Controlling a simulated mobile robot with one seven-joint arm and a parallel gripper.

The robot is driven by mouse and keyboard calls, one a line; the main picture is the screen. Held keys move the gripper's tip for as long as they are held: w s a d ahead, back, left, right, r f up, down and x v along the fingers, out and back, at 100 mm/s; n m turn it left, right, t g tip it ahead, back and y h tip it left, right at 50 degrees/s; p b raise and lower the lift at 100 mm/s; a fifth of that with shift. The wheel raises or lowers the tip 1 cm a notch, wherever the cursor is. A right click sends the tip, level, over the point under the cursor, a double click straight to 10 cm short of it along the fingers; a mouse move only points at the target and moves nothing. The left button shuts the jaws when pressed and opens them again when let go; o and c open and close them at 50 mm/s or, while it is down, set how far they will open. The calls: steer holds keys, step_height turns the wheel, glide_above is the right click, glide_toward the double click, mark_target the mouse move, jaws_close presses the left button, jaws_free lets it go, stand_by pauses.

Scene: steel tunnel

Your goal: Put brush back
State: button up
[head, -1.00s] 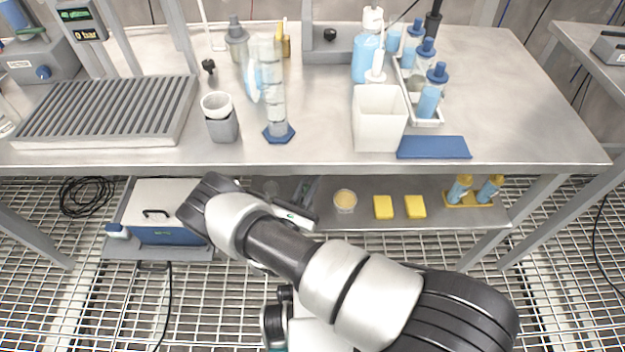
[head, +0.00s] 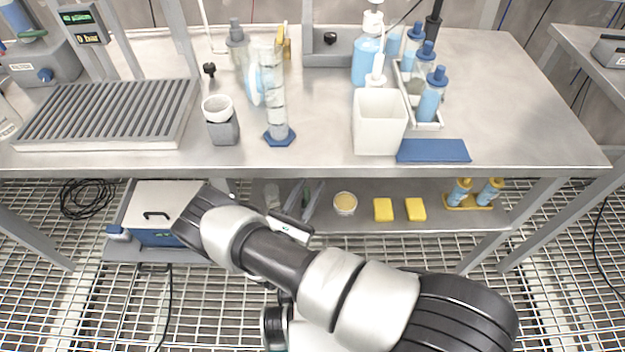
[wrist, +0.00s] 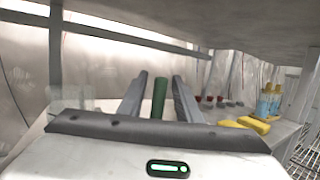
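A green rod (wrist: 159,98), which may be the brush's handle, stands out between my fingers in the wrist view. It also shows as a thin green strip in the head view (head: 306,194); no bristles can be made out. My gripper (wrist: 160,78) reaches under the bench top, over the lower shelf. Its two dark fingers lie on either side of the rod with a narrow gap at each side, so it looks open around it. It also shows in the head view (head: 303,186), partly hidden by my arm.
The bench top (head: 500,110) hangs close above my gripper. On the lower shelf (head: 400,188) are a beige-filled cup (head: 345,203), yellow blocks (head: 383,209) and yellow-capped bottles (head: 459,191). A white and blue box (head: 165,205) stands left. A white container (head: 379,122) stands on the bench.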

steer(key=v, duration=0.4)
steer(key=shift+s+a+f, duration=0.1)
steer(key=shift+s+a, duration=0.1)
steer(key=shift+s, duration=0.15)
